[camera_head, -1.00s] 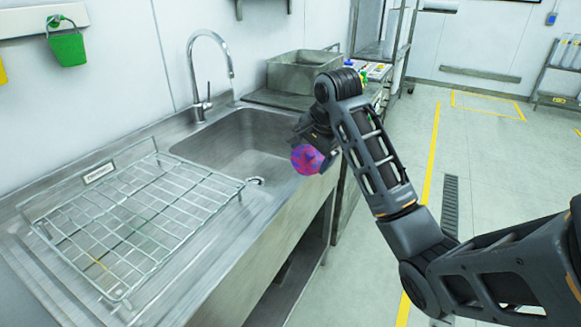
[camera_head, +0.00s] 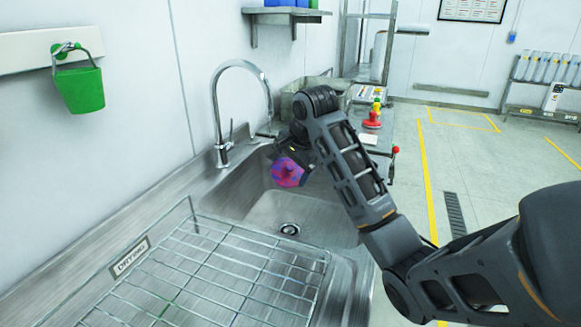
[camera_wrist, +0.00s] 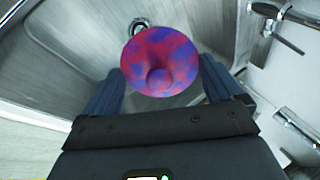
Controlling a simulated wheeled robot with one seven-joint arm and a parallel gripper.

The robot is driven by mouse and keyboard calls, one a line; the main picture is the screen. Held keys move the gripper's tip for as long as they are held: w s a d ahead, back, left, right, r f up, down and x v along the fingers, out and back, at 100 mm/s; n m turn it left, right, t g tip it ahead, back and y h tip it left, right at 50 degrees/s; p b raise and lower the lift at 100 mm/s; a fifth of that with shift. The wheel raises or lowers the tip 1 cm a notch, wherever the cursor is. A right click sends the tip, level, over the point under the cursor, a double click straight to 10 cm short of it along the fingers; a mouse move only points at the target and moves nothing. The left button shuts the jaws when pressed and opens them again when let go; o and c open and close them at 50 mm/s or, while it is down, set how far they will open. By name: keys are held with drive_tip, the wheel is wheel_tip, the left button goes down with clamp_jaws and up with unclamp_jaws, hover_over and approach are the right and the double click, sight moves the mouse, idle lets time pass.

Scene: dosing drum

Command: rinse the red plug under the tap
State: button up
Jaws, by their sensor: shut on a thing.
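The red plug (camera_head: 287,173), mottled with blue-purple patches, is held in my gripper (camera_head: 296,157) above the sink basin (camera_head: 265,205). In the wrist view the plug (camera_wrist: 160,62) sits between the two dark fingers of my gripper (camera_wrist: 161,80), which are shut on it. The tap (camera_head: 217,105) is a curved chrome spout behind the basin. In the head view the plug appears below and slightly right of the spout's end; the exact depth gap is unclear. No water stream is visible. The tap (camera_wrist: 276,22) also shows at the wrist view's upper right.
A wire drying rack (camera_head: 215,270) lies on the drainer at the front left. The drain (camera_head: 289,229) is in the basin floor. A green bucket (camera_head: 80,88) hangs on the wall. A metal tub and a red-and-yellow item (camera_head: 372,120) stand on the counter beyond.

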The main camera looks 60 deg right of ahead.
drive_tip(key=w+d+f+b, duration=0.2)
drive_tip(key=w+d+b, duration=0.3)
drive_tip(key=w+d, duration=0.3)
drive_tip(key=shift+w+d+f, duration=0.15)
drive_tip(key=shift+w+f, duration=0.2)
drive_tip(key=shift+w, duration=1.2)
drive_tip(key=shift+s+d, duration=0.15)
drive_tip(key=shift+d, duration=0.05)
drive_tip(key=shift+s+d+p, duration=0.2)
drive_tip(key=shift+d+p, duration=0.05)
drive_tip(key=shift+p, duration=0.1)
drive_tip(key=shift+w+a, duration=0.1)
drive_tip(key=shift+w+a+p, duration=0.25)
drive_tip(key=shift+a+p, duration=0.1)
drive_tip(key=shift+p, duration=0.2)
